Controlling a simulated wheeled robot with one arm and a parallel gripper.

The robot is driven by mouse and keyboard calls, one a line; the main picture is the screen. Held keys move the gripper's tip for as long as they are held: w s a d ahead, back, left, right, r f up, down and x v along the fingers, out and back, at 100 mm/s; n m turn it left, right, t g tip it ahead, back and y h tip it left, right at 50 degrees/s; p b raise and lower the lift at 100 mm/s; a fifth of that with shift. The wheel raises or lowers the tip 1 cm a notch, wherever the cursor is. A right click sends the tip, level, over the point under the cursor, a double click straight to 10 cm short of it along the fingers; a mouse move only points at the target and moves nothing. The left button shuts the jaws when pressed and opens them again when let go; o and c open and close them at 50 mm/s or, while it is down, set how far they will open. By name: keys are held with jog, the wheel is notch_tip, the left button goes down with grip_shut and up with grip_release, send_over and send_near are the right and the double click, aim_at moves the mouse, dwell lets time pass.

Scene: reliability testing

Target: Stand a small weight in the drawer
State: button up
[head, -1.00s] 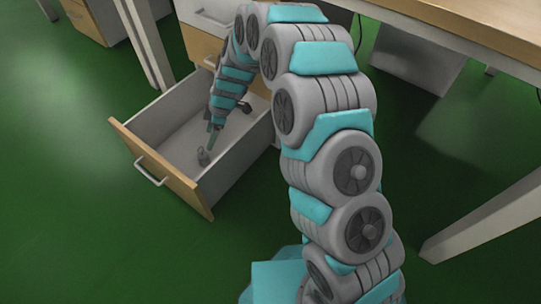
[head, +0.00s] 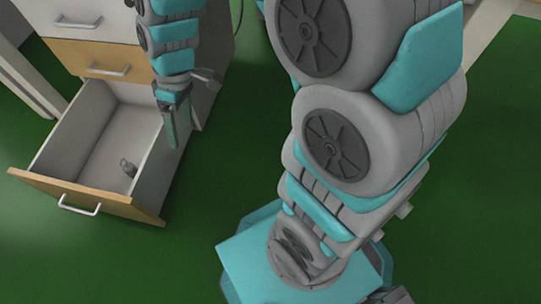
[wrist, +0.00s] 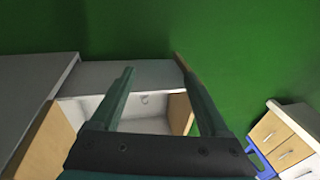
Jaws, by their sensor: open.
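The small grey weight (head: 128,168) is inside the open drawer (head: 95,200), on its floor near the right wall and the front. It appears to stand upright, its narrow top leaning with the view. My gripper (head: 176,130) is open and empty, above the drawer's right side wall, apart from the weight. In the wrist view my two fingers (wrist: 155,66) are spread wide. The drawer's pale inside (wrist: 150,106) shows between them, with a small grey shape (wrist: 145,99) that is probably the weight.
The drawer belongs to a grey cabinet with wooden fronts; a closed drawer (head: 105,62) is above it. A pale table leg (head: 28,75) stands at left. The green floor (head: 60,270) is clear in front. Another drawer unit (wrist: 285,140) shows in the wrist view.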

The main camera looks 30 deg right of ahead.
jog(key=s+d+r+m+h, duration=0.1)
jog(key=s+d+m, duration=0.3)
jog(key=s, duration=0.5)
jog(key=s+d+r+m+h, duration=0.1)
jog(key=s+d+r+m, duration=0.2)
jog(key=s+d, duration=0.6)
jog(key=s+m, duration=0.1)
jog(key=m, duration=0.1)
jog(key=shift+s+m+g+h, duration=0.2)
jog(key=shift+m+g+h, duration=0.1)
